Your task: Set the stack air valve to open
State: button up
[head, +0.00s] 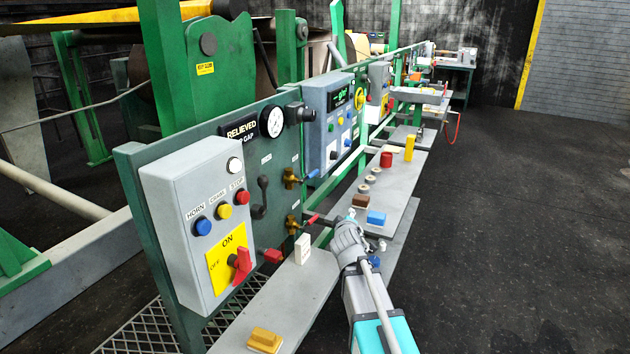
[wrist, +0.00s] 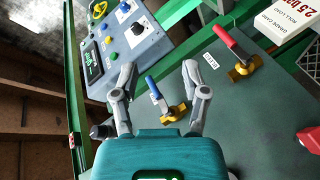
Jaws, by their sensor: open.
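Two brass valves are mounted on the green panel. The upper one in the head view (head: 291,178) has a blue lever, and the lower one (head: 292,225) has a red lever. Both levers point to the right there. Contact cannot be told. The red-lever valve (wrist: 241,66) lies to the right, outside the fingers.
A grey control box (head: 200,230) with a red rotary switch is at the near left.

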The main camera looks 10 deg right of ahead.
aim_at(314, 172)
jog(key=w+a+r+n+t+y+b, duration=0.2)
jog(key=w+a+r+n+t+y, duration=0.2)
jog(key=n, duration=0.5)
jog(key=shift+w+a+r+n+t+y, duration=0.35)
jog(key=shift+a+y, duration=0.35)
jog(key=shift+y, duration=0.6)
jog(key=shift+w, duration=0.15)
jog(key=p+x, duration=0.1)
jog(key=x, duration=1.2)
jog(key=shift+w+p, duration=0.35)
jog(key=shift+p, duration=0.05)
grip_shut()
jog(key=shift+d, duration=0.1)
